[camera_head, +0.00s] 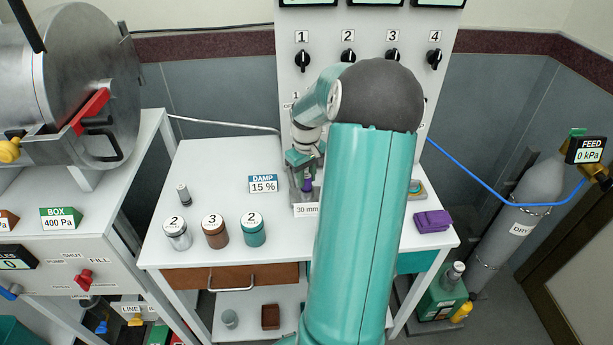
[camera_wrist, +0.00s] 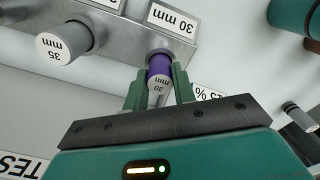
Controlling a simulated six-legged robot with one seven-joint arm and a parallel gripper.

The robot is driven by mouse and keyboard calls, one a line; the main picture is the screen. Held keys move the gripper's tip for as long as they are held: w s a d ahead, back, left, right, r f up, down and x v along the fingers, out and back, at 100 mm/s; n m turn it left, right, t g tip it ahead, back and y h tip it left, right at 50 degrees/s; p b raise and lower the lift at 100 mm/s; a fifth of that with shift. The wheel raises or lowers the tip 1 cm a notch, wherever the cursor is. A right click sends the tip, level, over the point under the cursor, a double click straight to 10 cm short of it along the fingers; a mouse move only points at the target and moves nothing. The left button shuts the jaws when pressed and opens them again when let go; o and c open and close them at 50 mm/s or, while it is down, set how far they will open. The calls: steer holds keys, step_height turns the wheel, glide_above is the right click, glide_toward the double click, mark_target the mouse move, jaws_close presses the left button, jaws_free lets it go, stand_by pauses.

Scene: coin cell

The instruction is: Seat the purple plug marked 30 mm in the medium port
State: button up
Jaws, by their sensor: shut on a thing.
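The purple plug (camera_wrist: 160,68) has a white end face marked 30 mm. It is between the two fingers of my gripper (camera_wrist: 158,92), which is shut on it. Its far end meets a round opening in the grey metal block (camera_wrist: 205,35), beside a 30 mm label (camera_wrist: 172,17). I cannot tell how deep it sits. A grey plug (camera_wrist: 68,42) marked 35 mm stands out of the same block, to the left. In the head view my gripper (camera_head: 303,172) is over the table with the purple plug (camera_head: 307,186) below it. My arm hides much of the block.
Three canisters, silver (camera_head: 177,234), brown (camera_head: 215,232) and teal (camera_head: 253,230), stand at the table's front left. A small grey cylinder (camera_head: 184,194) stands behind them. A DAMP 15 % sign (camera_head: 263,184) is left of my gripper. A purple item (camera_head: 433,221) lies at right.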

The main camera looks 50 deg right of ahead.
mark_target(306, 175)
steer(key=shift+f, duration=0.2)
steer(key=o, duration=1)
step_height(306, 175, up, 12)
steer(key=w+a+r+n+h, duration=0.1)
steer(key=w+a+r, duration=0.15)
steer(key=a, duration=0.35)
steer(key=w+a+r, duration=0.1)
steer(key=a+r, duration=0.2)
steer(key=a, duration=0.4)
steer(key=s+a+t, duration=0.2)
steer(key=s+a, duration=0.1)
steer(key=a, duration=0.6)
steer(key=s+a+r+n+t, duration=0.1)
steer(key=s+a, duration=0.3)
steer(key=a, duration=0.6)
steer(key=s+a+r+n+t+y, duration=0.1)
steer(key=s+a, duration=0.3)
steer(key=a, duration=0.5)
steer(key=shift+a+t, duration=0.25)
steer(key=shift+t, duration=0.55)
